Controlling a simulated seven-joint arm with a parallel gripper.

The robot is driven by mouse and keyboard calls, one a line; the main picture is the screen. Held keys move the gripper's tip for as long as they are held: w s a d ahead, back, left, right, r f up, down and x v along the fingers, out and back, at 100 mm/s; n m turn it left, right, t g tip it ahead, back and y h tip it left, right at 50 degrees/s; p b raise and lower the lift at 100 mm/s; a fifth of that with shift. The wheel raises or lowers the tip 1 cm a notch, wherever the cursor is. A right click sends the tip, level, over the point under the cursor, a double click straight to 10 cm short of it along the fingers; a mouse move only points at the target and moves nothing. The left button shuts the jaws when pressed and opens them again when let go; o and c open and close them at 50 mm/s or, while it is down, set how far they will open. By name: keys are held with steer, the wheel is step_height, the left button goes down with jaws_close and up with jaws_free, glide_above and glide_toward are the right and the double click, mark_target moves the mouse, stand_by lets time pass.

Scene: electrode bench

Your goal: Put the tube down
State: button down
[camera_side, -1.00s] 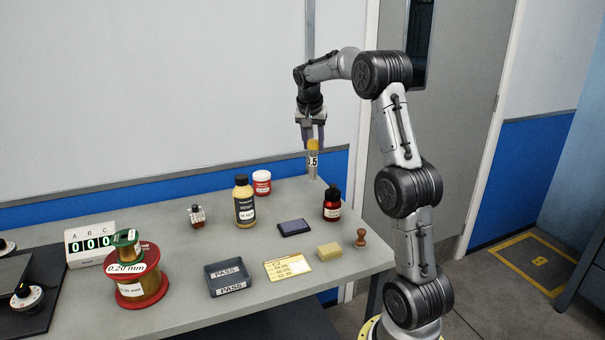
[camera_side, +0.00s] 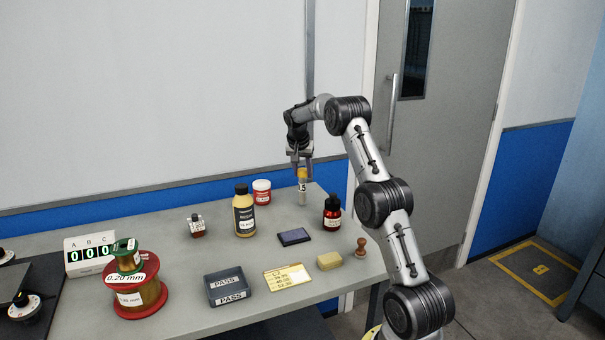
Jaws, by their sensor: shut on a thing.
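The tube (camera_side: 302,192) is a slim clear tube with a yellow-orange cap and a white label that reads about ".5". It is upright at the far right part of the bench, behind the dark red bottle. My gripper (camera_side: 301,175) points down with its fingers at the tube's cap and is shut on the tube. The tube's lower end is at or just above the bench top (camera_side: 240,270); I cannot tell whether it touches.
A dark red bottle (camera_side: 332,213) stands close in front of the tube. A red-and-white jar (camera_side: 262,192) and a yellow bottle (camera_side: 244,215) stand to its left. A dark ink pad (camera_side: 294,237), yellow block (camera_side: 329,261) and wooden stamp (camera_side: 361,246) lie nearer.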

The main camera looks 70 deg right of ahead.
steer(key=shift+f, duration=0.45)
steer(key=shift+c, duration=2.3)
jaws_free()
